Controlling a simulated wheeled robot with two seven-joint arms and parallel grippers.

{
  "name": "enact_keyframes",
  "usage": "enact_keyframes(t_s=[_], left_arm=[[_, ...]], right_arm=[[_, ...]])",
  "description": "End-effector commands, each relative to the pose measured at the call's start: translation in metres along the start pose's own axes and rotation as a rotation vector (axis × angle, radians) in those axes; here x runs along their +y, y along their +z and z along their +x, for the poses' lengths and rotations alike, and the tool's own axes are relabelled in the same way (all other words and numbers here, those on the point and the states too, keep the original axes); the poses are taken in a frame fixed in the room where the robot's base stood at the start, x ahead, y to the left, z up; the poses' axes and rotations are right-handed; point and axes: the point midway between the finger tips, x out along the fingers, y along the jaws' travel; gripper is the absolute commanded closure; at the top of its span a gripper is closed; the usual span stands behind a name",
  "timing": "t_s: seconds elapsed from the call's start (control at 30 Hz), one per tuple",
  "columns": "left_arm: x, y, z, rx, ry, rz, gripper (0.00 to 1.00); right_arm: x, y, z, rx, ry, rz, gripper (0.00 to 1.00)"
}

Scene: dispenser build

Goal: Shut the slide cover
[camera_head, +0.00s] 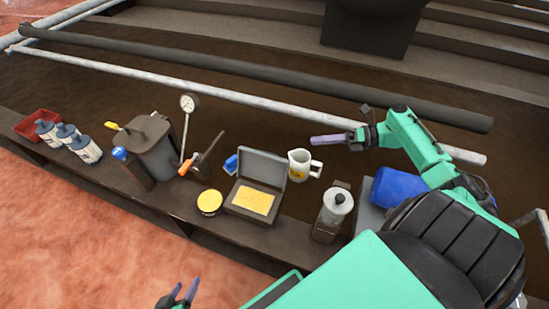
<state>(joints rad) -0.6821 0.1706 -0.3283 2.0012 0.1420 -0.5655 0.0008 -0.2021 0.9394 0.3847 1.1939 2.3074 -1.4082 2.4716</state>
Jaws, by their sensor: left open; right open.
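A grey case (240,207) stands on the dark bench near the middle of the head view. Its lid (262,167) is raised at the back, and a yellow panel (254,201) shows inside. I cannot tell for sure which part is the slide cover. My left gripper (184,289) is open and empty at the bottom edge, in front of the bench and well apart from the case. My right gripper (324,139) is seen side-on above the bench, behind and right of the case, pointing left. It touches nothing that I can see.
A white mug (301,165) and a grey canister with a black knob (335,208) stand right of the case. A yellow round tin (209,202) is close on its left. Further left are a grey container (152,150), several bottles (85,148) and a red tray (35,123).

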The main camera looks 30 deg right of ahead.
Motion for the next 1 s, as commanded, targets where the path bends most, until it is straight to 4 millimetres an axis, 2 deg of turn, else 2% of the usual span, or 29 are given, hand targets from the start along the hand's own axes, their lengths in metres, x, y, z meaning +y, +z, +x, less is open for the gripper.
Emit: enact_keyframes(t_s=[0.03, 0.13, 0.27, 0.37, 0.53, 0.7, 0.8, 1.0], left_arm=[[0.003, 0.004, 0.013, 0.034, 0.021, -0.003, 0.43], [0.013, -0.013, 0.005, 0.078, 0.049, -0.007, 0.43], [0.019, -0.022, 0.0, 0.104, 0.064, -0.01, 0.43], [0.024, -0.022, 0.003, 0.142, 0.077, -0.017, 0.43], [0.038, -0.015, 0.015, 0.282, 0.121, -0.051, 0.43], [0.038, -0.006, 0.028, 0.349, 0.132, -0.07, 0.43], [0.037, -0.001, 0.034, 0.363, 0.132, -0.075, 0.43], [0.036, 0.002, 0.037, 0.377, 0.133, -0.081, 0.43]], right_arm=[[-0.027, -0.018, 0.008, 0.0, 0.0, -0.002, 0.55], [-0.036, -0.024, 0.01, 0.001, 0.0, -0.002, 0.55], [-0.036, -0.024, 0.014, 0.001, 0.0, -0.003, 0.55], [-0.035, -0.024, 0.027, 0.003, 0.001, -0.003, 0.55], [-0.036, -0.026, 0.07, 0.004, 0.003, -0.005, 0.55], [-0.037, -0.026, 0.116, 0.003, 0.003, -0.006, 0.55], [-0.036, -0.025, 0.137, 0.001, 0.003, -0.005, 0.55], [-0.034, -0.023, 0.155, 0.0, 0.0, -0.003, 0.55]])
